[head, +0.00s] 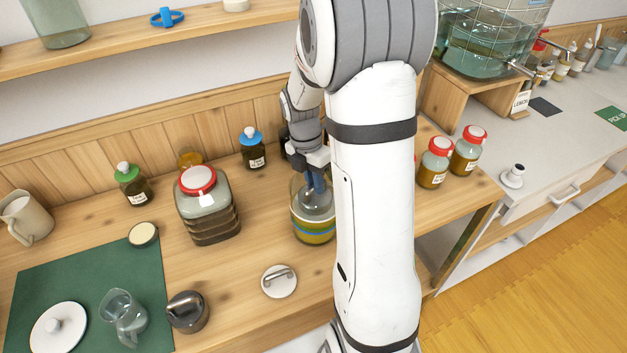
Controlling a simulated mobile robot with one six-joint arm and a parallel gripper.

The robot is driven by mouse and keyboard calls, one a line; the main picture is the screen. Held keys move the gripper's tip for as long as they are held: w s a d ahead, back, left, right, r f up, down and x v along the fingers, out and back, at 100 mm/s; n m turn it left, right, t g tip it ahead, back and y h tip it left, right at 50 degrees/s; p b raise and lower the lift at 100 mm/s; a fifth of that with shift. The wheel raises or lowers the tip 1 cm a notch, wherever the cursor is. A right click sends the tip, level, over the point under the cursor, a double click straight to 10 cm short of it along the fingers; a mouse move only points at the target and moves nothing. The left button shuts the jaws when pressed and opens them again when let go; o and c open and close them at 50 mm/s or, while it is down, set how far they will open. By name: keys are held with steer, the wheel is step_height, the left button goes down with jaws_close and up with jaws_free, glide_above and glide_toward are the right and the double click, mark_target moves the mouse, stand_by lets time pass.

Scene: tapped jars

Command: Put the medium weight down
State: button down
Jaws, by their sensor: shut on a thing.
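My gripper (316,180) reaches down into the mouth of a wide glass jar (314,232) with yellow-green contents and a blue band. Its blue fingers are shut on a pale, glassy domed piece (317,203) inside the jar, apparently the medium weight. Whether the piece rests on the contents or hangs just above them I cannot tell. My arm hides the jar's right side and part of the gripper.
A red-lidded square jar (208,217) stands left of the open jar. A handled white disc (279,281) and a dark round pot (187,311) lie in front. A green mat (48,283) holds a glass pitcher (122,315). Red-capped bottles (434,163) stand right of my arm.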

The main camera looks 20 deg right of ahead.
steer(key=shift+f, duration=0.1)
steer(key=c, duration=1.4)
jaws_free()
steer(key=shift+c, duration=0.2)
step_height(320, 180, up, 11)
steer(key=w, duration=0.2)
steer(key=s+a+r+m+t, duration=0.1)
steer(key=s+a+m, duration=0.3)
steer(key=s+m, duration=0.4)
steer(key=s+a+r+m+t, duration=0.1)
steer(key=s+a+m+t, duration=0.3)
steer(key=s+m, duration=0.5)
steer(key=shift+s+a+r+m+y+b, duration=0.25)
steer(key=shift+a+r+m+y+b, duration=0.15)
steer(key=shift+m, duration=2.4)
